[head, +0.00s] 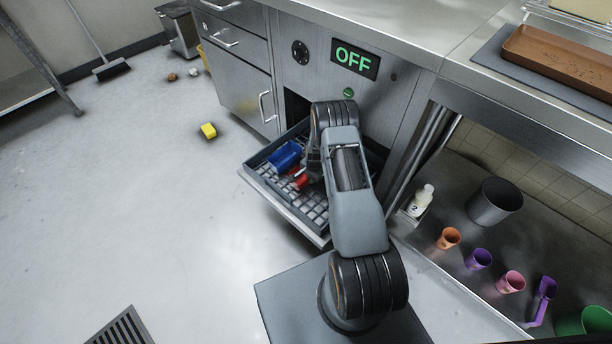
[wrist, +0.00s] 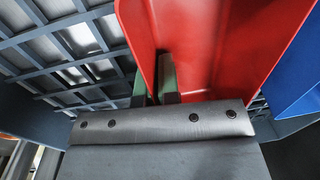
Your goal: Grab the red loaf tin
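The red loaf tin (head: 299,180) sits in the grey gridded rack (head: 258,171) beside a blue tin (head: 285,154), partly hidden by my arm in the head view. In the wrist view the red tin (wrist: 225,40) fills the upper middle, its walls rising close in front of the camera. My gripper (wrist: 153,84) has its two fingers close together, one on each side of a red wall of the tin, and looks shut on it. The fingertips' far ends are partly hidden. The blue tin (wrist: 297,70) is close on the right.
The rack rests on the lowered door of the machine with the OFF display (head: 355,58). The shelf at right holds an orange cup (head: 448,238), other cups and a grey pot (head: 494,201).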

